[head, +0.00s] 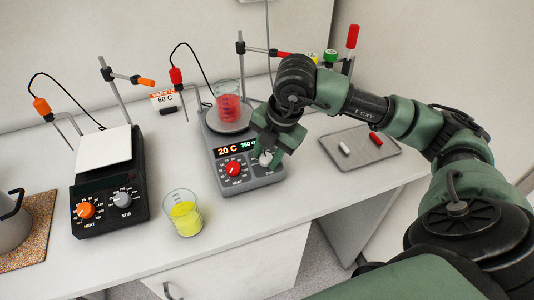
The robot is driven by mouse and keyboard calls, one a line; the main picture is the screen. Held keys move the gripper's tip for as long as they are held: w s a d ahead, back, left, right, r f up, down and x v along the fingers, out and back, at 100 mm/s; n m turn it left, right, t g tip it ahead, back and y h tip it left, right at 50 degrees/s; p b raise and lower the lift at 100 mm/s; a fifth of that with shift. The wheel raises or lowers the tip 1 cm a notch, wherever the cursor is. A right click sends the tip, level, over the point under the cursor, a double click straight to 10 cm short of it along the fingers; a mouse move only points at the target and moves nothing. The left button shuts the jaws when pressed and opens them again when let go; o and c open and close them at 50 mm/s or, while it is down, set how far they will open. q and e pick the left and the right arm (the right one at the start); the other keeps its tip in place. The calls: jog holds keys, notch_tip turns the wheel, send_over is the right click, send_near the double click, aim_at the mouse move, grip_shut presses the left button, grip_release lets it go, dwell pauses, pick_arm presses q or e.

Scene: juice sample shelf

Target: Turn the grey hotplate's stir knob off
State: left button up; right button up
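The grey hotplate (221,158) stands near the middle of the bench, with a beaker of red liquid (228,101) on its round plate. Its display reads 20 C and a partly covered figure that looks like 750. Its red heat knob (233,169) is at the front left. Its pale stir knob (265,159) is at the front right, partly hidden by my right gripper (268,155). The gripper's fingertips are down at this knob. I cannot tell whether they press on it or only stand around it. My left gripper is not in view.
A black hotplate (108,196) with orange and grey knobs stands at left. A beaker of yellow liquid (184,214) stands between the hotplates near the front edge. A grey tray (388,159) with white and red stir bars lies at right. Clamp stands rise behind.

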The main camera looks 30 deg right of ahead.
jog(key=c, duration=0.5)
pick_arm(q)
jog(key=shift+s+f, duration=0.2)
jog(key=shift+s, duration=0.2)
pick_arm(e)
grip_shut()
jog(key=n+b, duration=0.2)
jog(key=n, duration=0.1)
jog(key=shift+w+g, duration=0.1)
jog(key=shift+g, duration=0.2)
jog(key=n+b, duration=0.1)
jog(key=n, duration=0.3)
jog(key=shift+h+b, duration=0.3)
jog(key=shift+h, duration=0.1)
jog(key=n+h+b, duration=0.1)
jog(key=n+b, duration=0.2)
jog(key=n, duration=0.3)
jog(key=shift+g, duration=0.4)
pick_arm(q)
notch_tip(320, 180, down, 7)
jog(key=b, duration=0.1)
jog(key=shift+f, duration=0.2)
pick_arm(e)
jog(key=shift+n+h, duration=0.5)
jog(key=shift+n, duration=1.7)
jog(key=o, duration=1.1)
grip_release()
